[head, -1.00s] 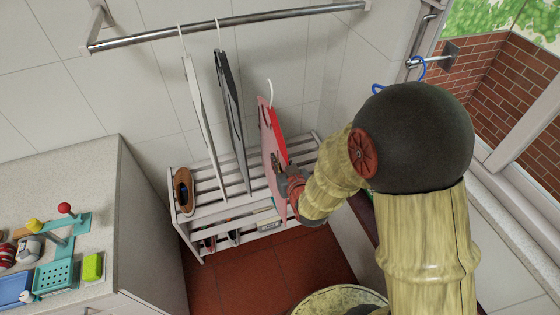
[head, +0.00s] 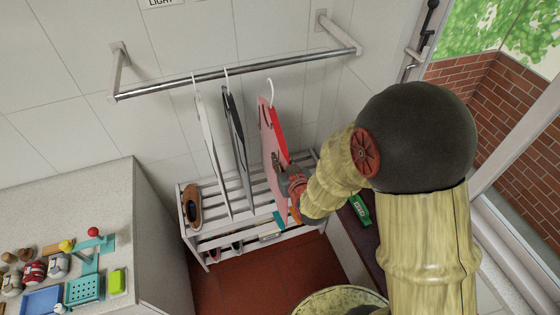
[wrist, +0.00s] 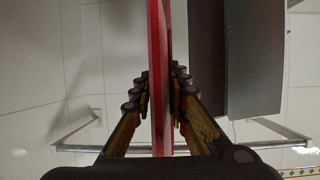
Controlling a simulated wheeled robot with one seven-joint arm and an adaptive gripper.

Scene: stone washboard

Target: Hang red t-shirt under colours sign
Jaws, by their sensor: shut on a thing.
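The red t-shirt (head: 276,125) is a thin flat panel with a white hanger hook (head: 271,90) on top, held upright. My gripper (head: 281,170) is shut on its lower part; in the wrist view the fingers (wrist: 160,95) close on both sides of the red panel (wrist: 160,50). In the head view the hook's top shows just below the metal rail (head: 310,60), with no visible contact. A white shirt (head: 210,150) and a dark grey shirt (head: 236,135) hang from the rail to the left. The colours sign is not in view.
A sign reading LIGHT (head: 161,2) is cut off at the top edge. A slatted white rack (head: 255,183) stands below the shirts. A counter (head: 70,190) with toys is at left, a window (head: 500,90) at right. The rail's right part is bare.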

